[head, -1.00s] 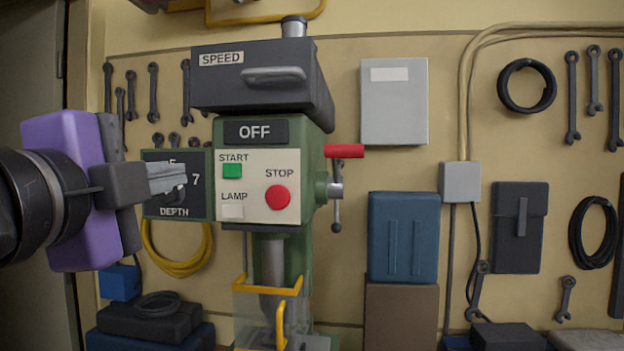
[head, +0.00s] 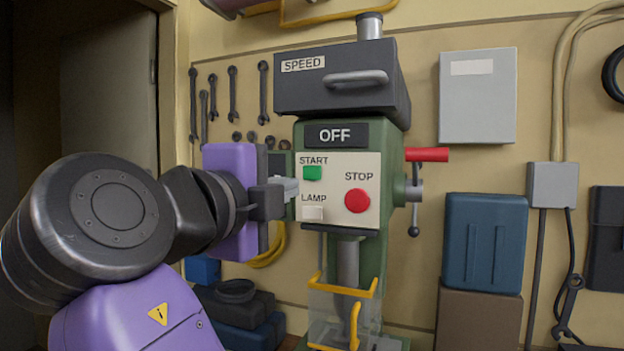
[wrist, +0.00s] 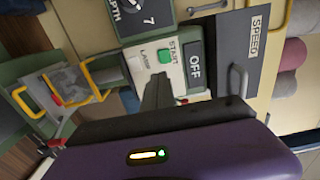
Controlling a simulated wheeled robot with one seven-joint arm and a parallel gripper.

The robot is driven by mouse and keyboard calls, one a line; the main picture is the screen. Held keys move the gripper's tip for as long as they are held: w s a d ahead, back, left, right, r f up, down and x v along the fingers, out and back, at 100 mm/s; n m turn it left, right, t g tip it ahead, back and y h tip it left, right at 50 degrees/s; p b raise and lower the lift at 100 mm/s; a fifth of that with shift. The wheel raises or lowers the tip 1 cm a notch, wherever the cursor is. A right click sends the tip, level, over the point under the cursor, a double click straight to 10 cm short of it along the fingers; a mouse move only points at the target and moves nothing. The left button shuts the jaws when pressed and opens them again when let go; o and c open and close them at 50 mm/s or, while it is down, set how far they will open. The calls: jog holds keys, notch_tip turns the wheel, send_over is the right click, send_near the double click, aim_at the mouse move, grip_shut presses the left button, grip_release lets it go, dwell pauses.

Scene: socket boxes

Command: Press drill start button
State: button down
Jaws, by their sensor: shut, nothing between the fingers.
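The drill press (head: 385,140) stands against the wall with its display (head: 336,134) reading OFF. Its pale panel carries a green START button (head: 312,173), a red STOP button (head: 357,201) and a white LAMP button (head: 312,213). My gripper (head: 290,188) is shut and empty, its fingertips just left of the panel, slightly below and left of the START button. In the wrist view the fingers (wrist: 158,92) point toward the panel, close to the green START button (wrist: 166,83), which stays visible. I cannot tell whether the tips touch anything.
A yellow-edged guard (head: 343,300) sits below the panel. A red-handled lever (head: 426,155) sticks out at the drill's right. The depth dial (wrist: 139,14) shows in the wrist view and is mostly hidden behind my gripper in the head view. Wrenches (head: 232,92) hang on the wall.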

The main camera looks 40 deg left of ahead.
aim_at(316, 178)
jog(key=p+x, duration=0.3)
jog(key=x, duration=0.4)
jog(key=shift+w+r, duration=0.2)
jog(key=shift+w+a+f, duration=0.2)
jog(key=shift+w+a, duration=0.05)
jog(key=shift+w, duration=0.35)
